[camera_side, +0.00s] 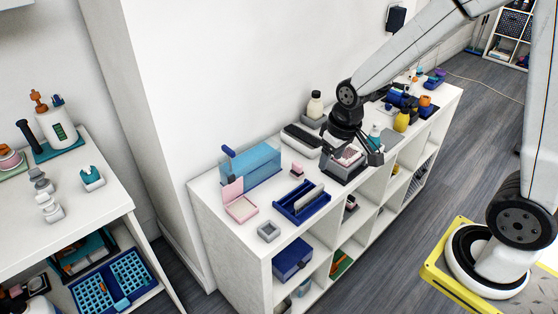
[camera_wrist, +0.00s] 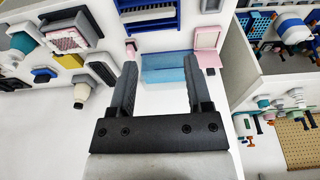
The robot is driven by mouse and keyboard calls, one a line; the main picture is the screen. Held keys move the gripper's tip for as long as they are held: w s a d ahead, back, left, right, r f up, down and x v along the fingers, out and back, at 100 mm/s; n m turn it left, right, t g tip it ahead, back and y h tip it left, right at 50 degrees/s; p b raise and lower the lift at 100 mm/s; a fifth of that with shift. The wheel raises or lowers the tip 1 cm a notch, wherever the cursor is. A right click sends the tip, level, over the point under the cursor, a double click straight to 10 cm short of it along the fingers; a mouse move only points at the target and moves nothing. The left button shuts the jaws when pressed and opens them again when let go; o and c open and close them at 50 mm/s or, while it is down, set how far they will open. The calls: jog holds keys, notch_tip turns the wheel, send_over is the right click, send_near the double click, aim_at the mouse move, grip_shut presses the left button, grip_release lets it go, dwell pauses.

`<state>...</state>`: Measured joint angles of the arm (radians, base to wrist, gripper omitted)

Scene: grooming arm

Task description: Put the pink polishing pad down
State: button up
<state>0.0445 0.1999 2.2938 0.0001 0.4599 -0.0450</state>
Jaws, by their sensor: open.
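The pink polishing pad (camera_side: 348,156) looks like a pink, textured block with a pale edge. It rests on a dark grey holder on the white shelf top, below my gripper in the side view. In the wrist view the pad (camera_wrist: 66,40) lies at the upper left, outside the space between the fingers. My gripper (camera_side: 354,147) is open above the shelf, and its mount partly overlaps the area around the pad. In the wrist view the open gripper (camera_wrist: 160,62) has nothing between its fingers but the view of the shelf top and a blue box beyond.
A translucent blue box (camera_side: 250,165), an open pink case (camera_side: 241,206), a navy slotted tray (camera_side: 302,203) and a small grey square dish (camera_side: 268,231) stand left of the pad.

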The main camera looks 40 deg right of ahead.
jog(key=s+a, duration=0.1)
jog(key=s, duration=0.6)
jog(key=shift+s+a, duration=0.15)
jog(key=shift+a, duration=0.15)
